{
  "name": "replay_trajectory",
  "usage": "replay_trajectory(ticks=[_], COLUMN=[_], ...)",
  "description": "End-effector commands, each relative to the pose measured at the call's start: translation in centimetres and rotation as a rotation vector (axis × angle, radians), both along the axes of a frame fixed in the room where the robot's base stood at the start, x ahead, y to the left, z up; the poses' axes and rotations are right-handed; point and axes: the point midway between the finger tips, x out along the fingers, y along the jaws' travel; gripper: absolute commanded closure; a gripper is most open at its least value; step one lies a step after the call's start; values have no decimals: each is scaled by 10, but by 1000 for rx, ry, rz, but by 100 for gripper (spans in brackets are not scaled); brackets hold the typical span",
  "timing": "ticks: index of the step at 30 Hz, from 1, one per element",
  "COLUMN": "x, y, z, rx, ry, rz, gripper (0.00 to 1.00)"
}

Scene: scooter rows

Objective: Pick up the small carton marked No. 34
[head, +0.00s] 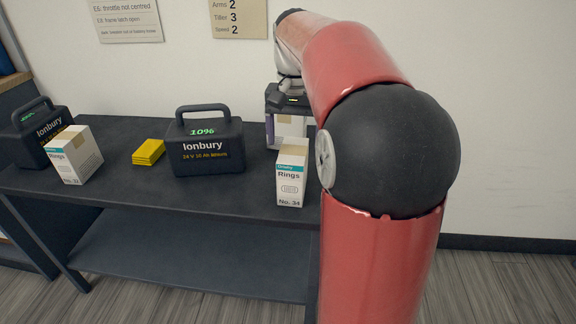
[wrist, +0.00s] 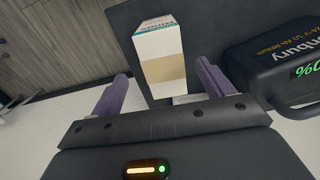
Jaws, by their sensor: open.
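The small carton marked No. 34 (head: 290,187) stands upright on the dark table, right of the middle battery and close to my arm. It is white with a teal band, the word Rings and tan tape on top. My gripper (head: 286,133) is open behind this carton, partly hidden by it and by my arm. In the wrist view, a white carton with tan tape (wrist: 163,70) lies ahead of the open purple fingers (wrist: 160,88). Its position beside the battery matches No. 34, but its number is not readable there. No grip on it shows.
A black Ionbury battery (head: 207,150) stands left of the carton and also shows in the wrist view (wrist: 275,55).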

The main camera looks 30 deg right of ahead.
Motion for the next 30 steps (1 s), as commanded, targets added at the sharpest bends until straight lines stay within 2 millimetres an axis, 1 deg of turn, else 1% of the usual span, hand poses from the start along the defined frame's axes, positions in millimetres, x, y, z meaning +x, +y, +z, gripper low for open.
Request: replay_trajectory(ticks=[3, 8, 13, 15, 19, 25, 26, 30], x=[1, 3, 11, 11, 11, 11, 11, 11], y=[-1, -2, -4, -4, -4, -4, -4, -4], z=[-14, -32, -56, -66, -75, -75, -75, -75], rx=[2, 2, 2, 2, 0, 1, 1, 1], ry=[5, 5, 5, 4, 1, 1, 1, 1], rz=[-3, -3, -1, -1, -1, -1, -1, -1], gripper=[20, 20, 20, 20, 20, 20, 21, 40])
